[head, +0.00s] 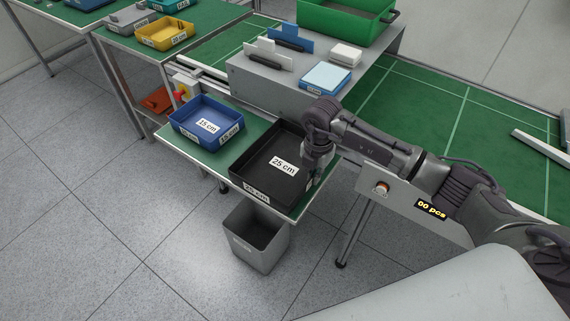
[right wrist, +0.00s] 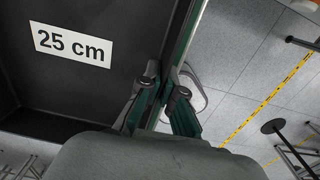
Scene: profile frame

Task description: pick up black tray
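The black tray (head: 252,163) carries "25 cm" labels and lies on the green table, right of the blue bin. Its inside and label fill the left of the right wrist view (right wrist: 85,85). My right gripper (head: 314,177) is at the tray's right side, pointing down and partly hidden by its own wrist. In the right wrist view its fingers (right wrist: 166,84) lie close together on either side of the tray's side wall, and look shut on it. The tray looks level, and I see no clear gap under it. My left gripper is out of view.
A blue bin (head: 193,135) labelled 15 cm stands left of the tray. A grey box (head: 262,88) with small parts on top stands behind it. A grey waste bin (head: 262,251) is on the floor below the table's front edge. The floor at left is clear.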

